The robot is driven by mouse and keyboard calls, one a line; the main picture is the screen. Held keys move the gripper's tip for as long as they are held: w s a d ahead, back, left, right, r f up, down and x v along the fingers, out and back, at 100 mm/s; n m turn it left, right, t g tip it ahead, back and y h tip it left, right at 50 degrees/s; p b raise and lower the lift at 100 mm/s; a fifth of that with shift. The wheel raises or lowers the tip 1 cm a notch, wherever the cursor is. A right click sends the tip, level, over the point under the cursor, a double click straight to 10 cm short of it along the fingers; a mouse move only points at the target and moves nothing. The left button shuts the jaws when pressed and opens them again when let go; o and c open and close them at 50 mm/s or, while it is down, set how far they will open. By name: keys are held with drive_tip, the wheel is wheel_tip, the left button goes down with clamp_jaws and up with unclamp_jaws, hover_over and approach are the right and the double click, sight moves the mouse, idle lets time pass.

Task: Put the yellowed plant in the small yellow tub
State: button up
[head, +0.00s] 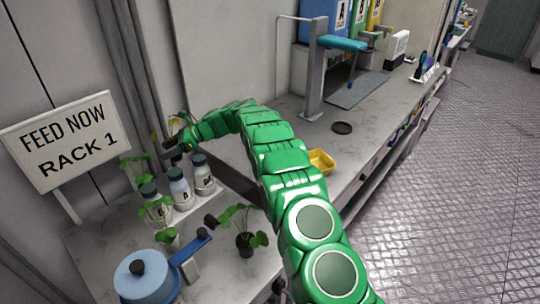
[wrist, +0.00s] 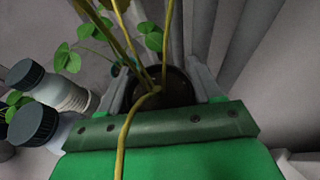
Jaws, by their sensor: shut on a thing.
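My gripper (head: 177,146) is at the back left of the bench, close to the wall, beyond the bottles. It is shut on the dark pot (wrist: 166,88) of a plant with yellowish stems (wrist: 123,130), which stand up between the fingers in the wrist view. In the head view this yellowed plant (head: 171,127) is small and partly hidden by the gripper. I cannot tell whether the pot touches the bench. The small yellow tub (head: 321,160) sits on the bench right of my arm, which hides its left part.
Bottles with dark caps (head: 180,188) stand close in front of the gripper. Green plants (head: 243,228) and a blue pot with a handle (head: 146,276) are nearer. A "FEED NOW RACK 1" sign (head: 70,138) stands left. A dark disc (head: 342,128) lies behind the tub.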

drive_tip(key=d+r+m+t, duration=0.2)
drive_tip(key=d, duration=1.4)
drive_tip(key=d+r+m+t, duration=0.1)
drive_tip(key=d+r+t, duration=0.1)
drive_tip(key=d, duration=1.4)
drive_tip(key=s+d+r+m+t, duration=0.1)
drive_tip(key=s+d+r, duration=0.2)
drive_tip(key=s+d, duration=0.65)
drive_tip(key=s+d+r+m+t, duration=0.1)
drive_tip(key=s+d+r, duration=0.2)
drive_tip(key=s+d, duration=0.7)
hover_over(319, 158)
drive_tip(key=s+a, duration=0.2)
drive_tip(key=s, duration=0.4)
wheel_tip(319, 158, down, 10)
drive_tip(key=shift+d+r, duration=0.15)
drive_tip(key=shift+r, duration=0.05)
drive_tip(key=shift+w+f, duration=0.15)
drive_tip(key=shift+f, duration=1.75)
drive_tip(key=shift+f, duration=0.1)
